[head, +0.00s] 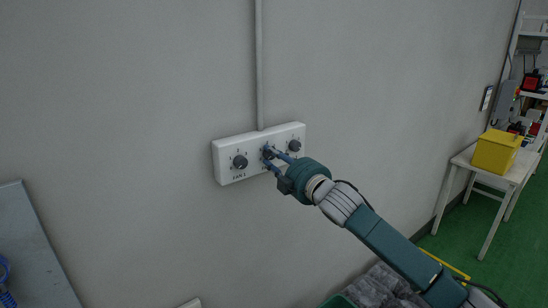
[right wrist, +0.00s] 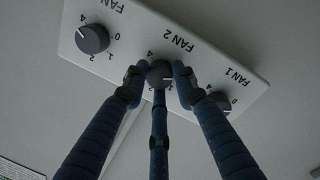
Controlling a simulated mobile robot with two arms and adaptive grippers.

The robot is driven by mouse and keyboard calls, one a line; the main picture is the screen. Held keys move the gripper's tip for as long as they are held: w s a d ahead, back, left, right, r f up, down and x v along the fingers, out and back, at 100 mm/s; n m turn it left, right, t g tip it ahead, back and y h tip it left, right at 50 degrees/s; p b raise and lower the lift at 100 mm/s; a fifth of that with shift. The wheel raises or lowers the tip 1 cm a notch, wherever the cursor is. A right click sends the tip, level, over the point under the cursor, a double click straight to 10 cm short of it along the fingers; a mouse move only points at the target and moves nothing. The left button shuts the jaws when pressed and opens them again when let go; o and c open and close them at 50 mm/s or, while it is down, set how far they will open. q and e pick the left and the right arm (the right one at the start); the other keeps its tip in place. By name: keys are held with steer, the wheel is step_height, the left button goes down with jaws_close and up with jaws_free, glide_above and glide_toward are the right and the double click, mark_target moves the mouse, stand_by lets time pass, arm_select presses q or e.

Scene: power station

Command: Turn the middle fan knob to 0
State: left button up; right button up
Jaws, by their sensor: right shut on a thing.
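A white fan panel (head: 223,152) with three dark round knobs is fixed to the grey wall. The middle knob, FAN 2, shows in the right wrist view (right wrist: 159,74), where the panel appears upside down. My right gripper (head: 271,156) is shut on this knob, its blue fingers around it. A pale pointer mark shows on the knob's lower right in the right wrist view, near the printed 1 and 2; its exact setting is hard to tell. The fingers hide part of the dial, and its 0 is not visible. My left gripper is not in view.
The FAN 1 knob (head: 239,162) and the third knob (head: 294,146) sit close on either side of my gripper. A grey conduit (head: 259,70) runs up from the panel. A yellow box (head: 495,152) stands on a white table (head: 462,160) at right.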

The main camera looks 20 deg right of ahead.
steer(key=shift+f, duration=0.55)
steer(key=o, duration=1.1)
steer(key=shift+d, duration=0.1)
steer(key=shift+o, duration=0.3)
steer(key=shift+d+r, duration=0.1)
steer(key=shift+r, duration=0.1)
steer(key=shift+r, duration=0.1)
steer(key=v, duration=1.2)
